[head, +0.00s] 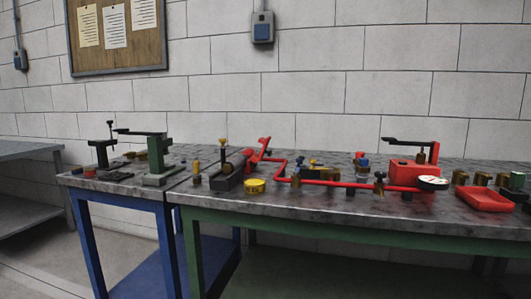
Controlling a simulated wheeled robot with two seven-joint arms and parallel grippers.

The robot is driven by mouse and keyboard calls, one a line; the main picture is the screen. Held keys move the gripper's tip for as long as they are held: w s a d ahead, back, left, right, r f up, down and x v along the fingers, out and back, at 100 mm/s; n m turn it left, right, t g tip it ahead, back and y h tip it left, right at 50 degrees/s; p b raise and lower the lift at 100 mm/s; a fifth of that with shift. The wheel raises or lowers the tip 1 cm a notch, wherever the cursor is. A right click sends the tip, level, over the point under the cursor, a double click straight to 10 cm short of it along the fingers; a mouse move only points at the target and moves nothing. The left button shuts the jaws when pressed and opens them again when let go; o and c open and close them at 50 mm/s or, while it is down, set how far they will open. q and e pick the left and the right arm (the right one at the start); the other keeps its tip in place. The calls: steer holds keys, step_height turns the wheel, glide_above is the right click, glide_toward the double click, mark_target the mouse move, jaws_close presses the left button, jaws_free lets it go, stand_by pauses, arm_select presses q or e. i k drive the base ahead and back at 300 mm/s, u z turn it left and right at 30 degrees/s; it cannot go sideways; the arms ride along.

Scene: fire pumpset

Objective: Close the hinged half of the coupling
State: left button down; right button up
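A red pipe (335,183) runs along the metal-topped bench with the green frame. At its left end a red angled piece (261,149) stands tilted up beside a dark cylinder on a block (233,172). This may be the coupling's raised hinged half, but it is too small to tell. A brass piece with a dark knob (379,182) sits at the pipe's front. A red pump box with a black lever (413,170) joins the pipe's right end. Neither of my grippers is in view.
A yellow ring (254,186), a red tray (487,199) and several brass fittings stand on the bench. A round gauge (432,183) is near the tray. A blue-framed bench (125,187) with a green press (157,158) adjoins at left. The front bench edge is mostly clear.

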mark_target(256, 157)
steer(key=u, duration=0.35)
steer(key=i, duration=0.35)
steer(key=z, duration=1.5)
